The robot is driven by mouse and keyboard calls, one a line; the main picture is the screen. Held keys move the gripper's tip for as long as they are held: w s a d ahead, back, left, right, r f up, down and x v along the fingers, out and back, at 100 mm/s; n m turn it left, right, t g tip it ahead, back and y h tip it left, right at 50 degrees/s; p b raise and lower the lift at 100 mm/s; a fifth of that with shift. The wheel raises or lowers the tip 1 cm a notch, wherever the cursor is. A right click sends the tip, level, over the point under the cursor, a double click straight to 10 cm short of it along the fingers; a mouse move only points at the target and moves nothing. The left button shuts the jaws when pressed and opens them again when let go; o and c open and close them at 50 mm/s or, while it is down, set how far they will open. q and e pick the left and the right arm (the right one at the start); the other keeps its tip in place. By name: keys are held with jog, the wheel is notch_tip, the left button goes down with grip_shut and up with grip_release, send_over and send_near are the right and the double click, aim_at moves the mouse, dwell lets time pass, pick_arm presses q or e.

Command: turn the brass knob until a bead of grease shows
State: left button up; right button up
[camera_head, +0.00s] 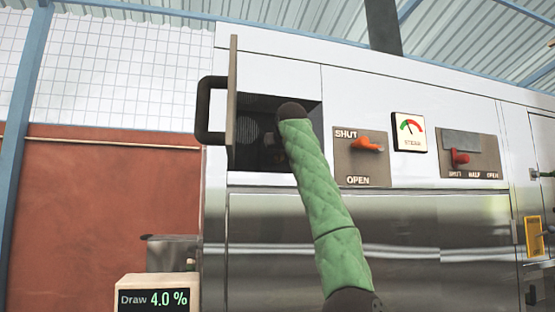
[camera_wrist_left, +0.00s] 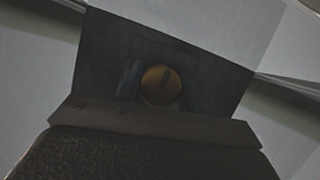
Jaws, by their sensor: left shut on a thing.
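The brass knob (camera_wrist_left: 161,86) is a round, gold-brown disc with a dark slot, in the dim recess at the middle of the left wrist view. My left gripper (camera_wrist_left: 159,84) has its bluish fingers on both sides of the knob and is shut on it. In the head view my left arm, in a green quilted sleeve, reaches up into the dark open compartment (camera_head: 250,112). The left gripper (camera_head: 270,152) is in shadow there, largely behind my arm, and the knob cannot be made out. My right gripper is not in view.
The compartment's door (camera_head: 232,75) stands open at its left, with a dark handle (camera_head: 203,110). Right of the arm are an orange lever (camera_head: 367,144), a steam gauge (camera_head: 409,132) and a red lever (camera_head: 460,158).

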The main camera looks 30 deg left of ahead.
pick_arm(q)
jog(key=shift+m+g+y+b, duration=0.5)
jog(key=shift+m+b, duration=0.1)
jog(key=shift+m, duration=0.3)
jog(key=shift+m+g+y+b, duration=0.5)
jog(key=shift+m+b, duration=0.15)
jog(key=shift+m, duration=0.25)
jog(key=shift+m+y+b, duration=0.4)
jog(key=shift+m, duration=0.2)
jog(key=shift+m+g, duration=0.3)
jog(key=shift+g, duration=0.1)
jog(key=m+y+b, duration=0.2)
jog(key=m+b, duration=0.1)
jog(key=shift+d+m+g, duration=0.1)
jog(key=shift+m+g, duration=0.2)
jog(key=shift+g, duration=0.1)
jog(key=shift+m+y+b, duration=0.5)
jog(key=shift+m+b, duration=0.1)
jog(key=shift+m, duration=0.2)
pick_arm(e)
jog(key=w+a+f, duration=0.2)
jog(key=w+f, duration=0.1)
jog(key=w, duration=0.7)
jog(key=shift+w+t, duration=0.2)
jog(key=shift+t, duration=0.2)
